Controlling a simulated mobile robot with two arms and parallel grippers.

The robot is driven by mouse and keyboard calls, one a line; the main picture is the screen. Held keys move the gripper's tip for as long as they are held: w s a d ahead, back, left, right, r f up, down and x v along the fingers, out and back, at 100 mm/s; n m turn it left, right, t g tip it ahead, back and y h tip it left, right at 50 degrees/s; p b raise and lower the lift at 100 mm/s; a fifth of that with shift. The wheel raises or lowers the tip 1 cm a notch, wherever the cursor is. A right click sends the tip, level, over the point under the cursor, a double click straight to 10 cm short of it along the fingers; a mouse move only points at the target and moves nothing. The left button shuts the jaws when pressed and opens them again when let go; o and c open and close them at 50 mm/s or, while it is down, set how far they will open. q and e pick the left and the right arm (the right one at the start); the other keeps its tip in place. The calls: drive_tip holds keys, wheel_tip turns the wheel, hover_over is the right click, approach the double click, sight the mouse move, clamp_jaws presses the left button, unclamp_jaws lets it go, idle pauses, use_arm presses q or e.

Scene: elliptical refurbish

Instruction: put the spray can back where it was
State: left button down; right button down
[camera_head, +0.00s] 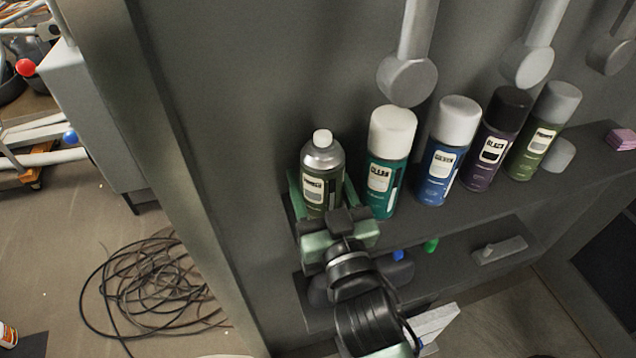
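An olive-green spray can (322,178) with a silver top and white nozzle, no cap on it, stands upright at the left end of the upper shelf (420,232). My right gripper (323,205) reaches up from the bottom of the picture, with its green fingers on either side of this can, close against it. It looks shut on the can. The can's base is hidden by the gripper, so I cannot tell whether it touches the shelf. My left gripper is not in view.
Teal (385,165), blue (443,155), purple (493,145) and olive (541,135) capped cans stand in a row to the right. A grey round piece (558,155) and pink blocks (621,138) lie further right. Below is a lower shelf (450,272). Coiled cable (155,290) lies on the floor.

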drive_tip(key=shift+s+f, duration=0.1)
drive_tip(key=shift+f, duration=0.2)
drive_tip(key=shift+f, duration=0.15)
drive_tip(key=shift+c, duration=2.1)
unclamp_jaws()
drive_tip(key=shift+f, duration=0.1)
